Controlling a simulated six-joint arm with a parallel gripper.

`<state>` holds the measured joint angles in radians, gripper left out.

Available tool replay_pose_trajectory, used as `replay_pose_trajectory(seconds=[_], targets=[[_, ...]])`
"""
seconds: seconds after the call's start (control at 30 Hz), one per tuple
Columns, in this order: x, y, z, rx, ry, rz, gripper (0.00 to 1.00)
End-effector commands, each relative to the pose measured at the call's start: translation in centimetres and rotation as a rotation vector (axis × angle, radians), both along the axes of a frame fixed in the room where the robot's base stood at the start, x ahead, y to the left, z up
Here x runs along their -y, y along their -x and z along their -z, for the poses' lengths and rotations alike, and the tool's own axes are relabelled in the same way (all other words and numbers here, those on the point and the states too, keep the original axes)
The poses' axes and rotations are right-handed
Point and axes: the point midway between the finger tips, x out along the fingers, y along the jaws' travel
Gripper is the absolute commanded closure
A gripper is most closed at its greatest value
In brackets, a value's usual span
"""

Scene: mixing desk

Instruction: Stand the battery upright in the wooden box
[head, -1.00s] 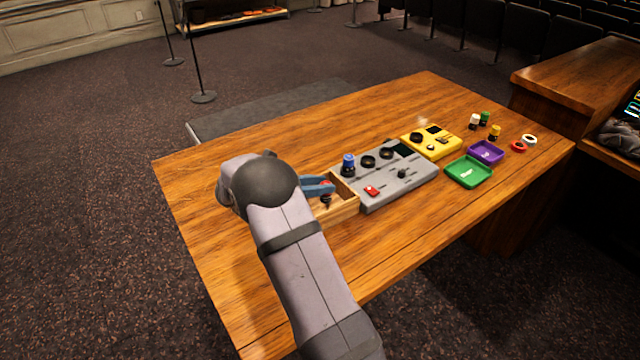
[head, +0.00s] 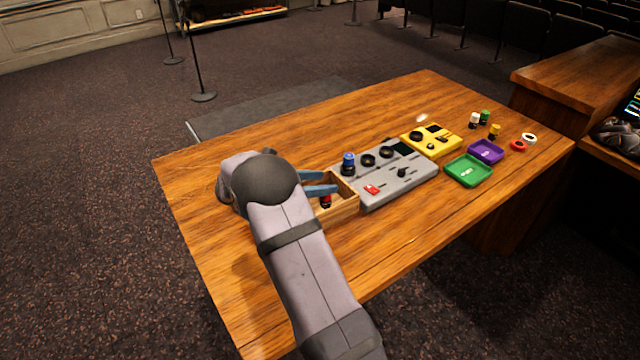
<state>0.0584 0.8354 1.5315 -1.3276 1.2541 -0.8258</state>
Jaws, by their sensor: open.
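The wooden box (head: 345,211) stands at the near left end of the grey mixing desk. A small red and dark piece, probably the battery (head: 326,201), is inside the box on its left side. It looks roughly upright, but its lower end is hidden by the box wall and my arm covers the area to its left. My gripper (head: 333,182) has its blue fingers spread apart, pointing right over the box. The fingers are open and empty, just above the red and dark piece.
The grey mixing desk (head: 400,184) with a blue-topped piece (head: 348,164) adjoins the box. Beyond are a yellow device (head: 431,140), a green tray (head: 468,171), a purple tray (head: 486,152), several small cylinders and two rings. The table's left part is clear.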

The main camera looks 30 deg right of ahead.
Motion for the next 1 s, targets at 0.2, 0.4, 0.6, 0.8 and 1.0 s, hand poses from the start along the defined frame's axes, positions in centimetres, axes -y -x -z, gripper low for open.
replay_pose_trajectory(seconds=[0.2,0.4,0.6,0.8,1.0], targets=[[-3.2,-0.1,-1.2,0.003,0.001,-0.003,0.56],[-6.8,-0.1,-2.6,0.003,0.0,-0.004,0.56],[-9.5,-0.1,-3.8,0.003,-0.001,-0.001,0.56],[-10.9,0.0,-4.5,0.001,0.0,-0.001,0.56],[-11.1,0.0,-4.7,0.001,-0.001,0.0,0.56]])
